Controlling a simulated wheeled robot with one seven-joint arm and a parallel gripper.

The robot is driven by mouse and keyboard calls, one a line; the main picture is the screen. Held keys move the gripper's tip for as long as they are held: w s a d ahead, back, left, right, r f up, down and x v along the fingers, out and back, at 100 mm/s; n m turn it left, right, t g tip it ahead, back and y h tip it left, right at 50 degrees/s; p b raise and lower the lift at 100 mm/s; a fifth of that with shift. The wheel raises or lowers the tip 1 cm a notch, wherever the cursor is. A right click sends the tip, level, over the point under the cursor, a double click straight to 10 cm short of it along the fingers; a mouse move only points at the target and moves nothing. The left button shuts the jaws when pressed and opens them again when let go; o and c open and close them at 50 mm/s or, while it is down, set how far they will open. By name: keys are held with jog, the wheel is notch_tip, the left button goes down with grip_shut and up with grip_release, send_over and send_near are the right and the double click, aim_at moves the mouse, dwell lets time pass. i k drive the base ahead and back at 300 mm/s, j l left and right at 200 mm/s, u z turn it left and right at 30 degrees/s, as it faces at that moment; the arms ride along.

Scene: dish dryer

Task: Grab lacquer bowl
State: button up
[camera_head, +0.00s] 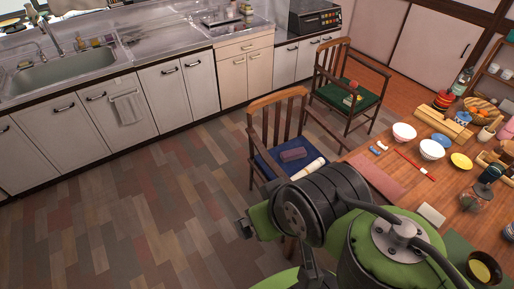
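A dark bowl (484,268) with a yellow inside stands at the lower right edge of the dining table, close to the picture's corner. It looks most like the lacquer bowl, but I cannot tell its material. A white and pink bowl (404,132) and a blue and white bowl (432,149) stand farther back on the same table. My green and dark grey arm fills the lower middle, between the floor and the table, left of the dark bowl. I cannot make out the fingers of my gripper, and the arm hides part of the table's near side.
The wooden table (392,168) also bears a yellow dish (461,161), a glass jar (476,197) and a fruit basket (481,112). Two chairs, one with a blue seat (268,163) and one with a green seat, stand beside it. The floor (130,210) at left is clear before the kitchen counter.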

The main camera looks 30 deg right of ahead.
aim_at(482, 268)
jog(key=z, duration=0.95)
jog(key=l+z, duration=0.1)
jog(key=z, duration=0.35)
jog(key=l+z, duration=0.1)
jog(key=z, duration=0.4)
jog(key=k+z, duration=0.1)
jog(key=z, duration=0.35)
jog(key=l+z, duration=0.1)
jog(key=z, duration=0.85)
jog(key=i+l, duration=0.05)
